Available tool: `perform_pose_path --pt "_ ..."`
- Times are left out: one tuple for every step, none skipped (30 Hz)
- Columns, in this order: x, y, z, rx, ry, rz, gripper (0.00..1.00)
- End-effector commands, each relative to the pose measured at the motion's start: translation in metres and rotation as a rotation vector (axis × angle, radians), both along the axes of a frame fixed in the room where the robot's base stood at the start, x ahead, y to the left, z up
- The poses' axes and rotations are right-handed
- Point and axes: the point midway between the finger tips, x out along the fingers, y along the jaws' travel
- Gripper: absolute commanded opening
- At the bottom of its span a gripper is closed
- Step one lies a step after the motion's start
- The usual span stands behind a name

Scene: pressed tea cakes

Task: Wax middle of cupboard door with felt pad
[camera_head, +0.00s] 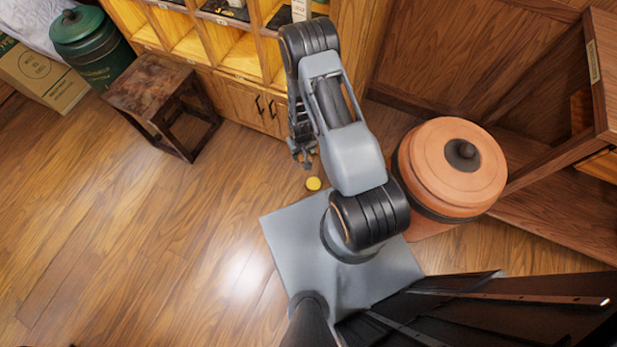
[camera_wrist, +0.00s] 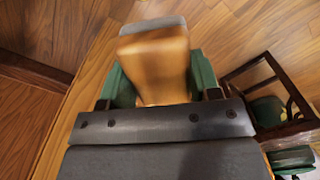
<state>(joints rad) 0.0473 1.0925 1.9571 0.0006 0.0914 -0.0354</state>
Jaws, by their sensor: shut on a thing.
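The felt pad shows in the wrist view as a blurred wooden block (camera_wrist: 157,65) with a grey felt face (camera_wrist: 152,25) at its far end. My gripper (camera_wrist: 162,78) is shut on the block, with a green-sided finger on each side. In the head view my gripper (camera_head: 303,160) hangs low, close to the cupboard's front. The pad is too small to make out there. The cupboard door (camera_head: 240,100) is wooden with dark handles, below the open shelves, left of my gripper. My arm hides the cupboard's right part. I cannot tell whether the pad touches the door.
A large clay jar (camera_head: 450,165) stands right of my arm. A dark stool (camera_head: 158,95), a green canister (camera_head: 92,45) and a carton (camera_head: 45,75) stand left. Floor (camera_head: 130,230) at left is clear.

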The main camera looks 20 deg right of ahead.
Motion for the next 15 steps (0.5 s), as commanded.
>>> perform_pose_path --pt "0.003 -0.004 -0.048 0.000 0.003 -0.001 0.38" --pt "0.005 -0.007 -0.063 0.000 0.002 -0.001 0.38" --pt "0.008 -0.009 -0.084 0.000 0.003 0.001 0.38" --pt "0.011 -0.011 -0.098 0.000 0.002 0.003 0.38" --pt "0.012 -0.013 -0.113 0.000 0.002 0.006 0.38" --pt "0.016 -0.016 -0.132 0.000 0.001 0.008 0.38" --pt "0.017 -0.018 -0.147 0.000 0.001 0.009 0.38" --pt "0.019 -0.020 -0.161 0.000 0.001 0.010 0.38" --pt "0.022 -0.024 -0.180 0.000 0.002 0.011 0.38" --pt "0.023 -0.026 -0.195 0.000 0.002 0.011 0.38" --pt "0.025 -0.029 -0.210 0.001 0.003 0.011 0.38" --pt "0.027 -0.033 -0.228 0.000 0.001 0.011 0.38" --pt "0.028 -0.036 -0.242 0.001 0.002 0.011 0.38" --pt "0.030 -0.039 -0.255 0.000 0.001 0.010 0.38" --pt "0.032 -0.042 -0.272 0.001 0.001 0.010 0.38"
